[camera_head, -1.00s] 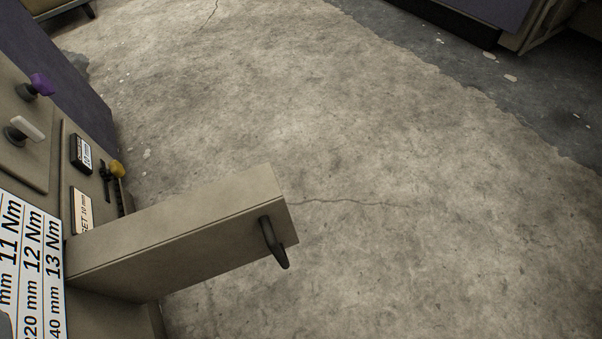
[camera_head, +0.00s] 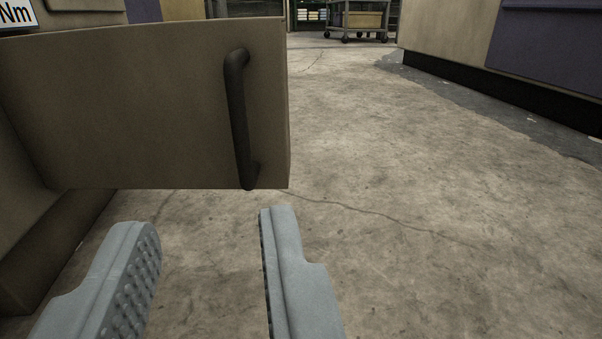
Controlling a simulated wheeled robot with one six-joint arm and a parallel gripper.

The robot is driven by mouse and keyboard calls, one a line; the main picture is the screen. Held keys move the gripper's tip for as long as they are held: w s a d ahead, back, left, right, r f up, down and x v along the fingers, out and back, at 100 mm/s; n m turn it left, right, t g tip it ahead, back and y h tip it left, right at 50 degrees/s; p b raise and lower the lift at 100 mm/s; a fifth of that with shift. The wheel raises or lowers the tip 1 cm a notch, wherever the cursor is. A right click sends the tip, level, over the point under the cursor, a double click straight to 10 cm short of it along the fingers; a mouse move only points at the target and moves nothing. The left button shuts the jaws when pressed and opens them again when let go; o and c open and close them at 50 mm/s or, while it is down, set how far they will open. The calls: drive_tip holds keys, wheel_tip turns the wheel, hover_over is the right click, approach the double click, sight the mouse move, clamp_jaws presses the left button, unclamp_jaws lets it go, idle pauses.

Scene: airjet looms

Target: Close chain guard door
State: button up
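The chain guard door (camera_head: 140,110) is a beige box-like panel that stands swung out from the machine at the left. A dark bar handle (camera_head: 238,120) runs nearly upright near its free right edge. My gripper (camera_head: 208,225) is open, with its two grey fingers apart and nothing between them. In the picture the fingers lie below the door's bottom edge, the right finger just below and right of the handle's lower end. The gripper appears apart from the handle. The door's hinge side meets the machine at the far left.
The machine body (camera_head: 20,230) stands along the left edge. Concrete floor (camera_head: 400,200) is clear in the middle and right. Another beige and purple machine (camera_head: 545,60) stands at the right, and a wheeled cart (camera_head: 358,22) stands far back.

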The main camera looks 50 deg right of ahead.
sight(238, 119)
drive_tip(key=x, duration=1.7)
drive_tip(key=shift+s+d+f, duration=0.3)
drive_tip(key=shift+f, duration=0.05)
clamp_jaws()
